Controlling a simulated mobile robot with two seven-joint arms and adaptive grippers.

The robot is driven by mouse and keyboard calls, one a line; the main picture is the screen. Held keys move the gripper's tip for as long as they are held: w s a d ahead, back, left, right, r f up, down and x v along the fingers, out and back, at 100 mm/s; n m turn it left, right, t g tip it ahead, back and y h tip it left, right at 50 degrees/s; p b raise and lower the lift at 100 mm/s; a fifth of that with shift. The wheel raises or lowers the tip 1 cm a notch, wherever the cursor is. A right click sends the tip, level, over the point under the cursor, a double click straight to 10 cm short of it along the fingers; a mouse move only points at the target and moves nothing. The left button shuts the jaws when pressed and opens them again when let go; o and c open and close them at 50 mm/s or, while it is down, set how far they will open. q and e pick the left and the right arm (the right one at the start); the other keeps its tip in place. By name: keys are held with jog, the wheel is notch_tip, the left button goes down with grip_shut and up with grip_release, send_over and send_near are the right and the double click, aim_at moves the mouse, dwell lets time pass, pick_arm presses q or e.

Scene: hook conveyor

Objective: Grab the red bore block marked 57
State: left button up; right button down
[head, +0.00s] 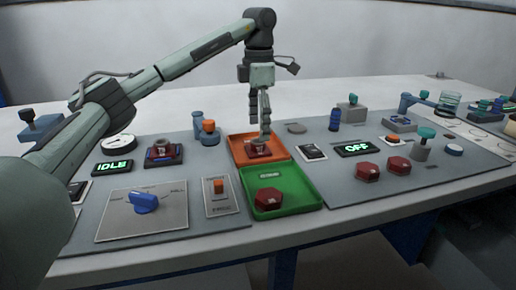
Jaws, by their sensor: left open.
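Several red blocks are in view, and I cannot read a 57 on any of them. One red block (257,148) sits in the orange tray (240,156), partly hidden by my left gripper. Another red block (269,198) lies in the green tray (303,197). Two more, a red block (367,171) and a red block (399,165), are on the right panel. A red part (164,152) sits in a dark fixture on the left panel. My left gripper (260,130) is open, fingers down, over the block in the orange tray. Whether it touches cannot be told.
A blue knob (145,202) and an orange switch (219,186) stand on the left panel. A blue cylinder with an orange cap (208,127) rises left of the orange tray.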

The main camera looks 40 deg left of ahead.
aim_at(258, 140)
pick_arm(q)
notch_tip(258, 140, down, 5)
jog(key=shift+a+r, duration=0.1)
jog(key=shift+a, duration=0.05)
jog(key=c, duration=1.4)
jog(key=shift+c, duration=0.5)
jog(key=shift+r, duration=0.15)
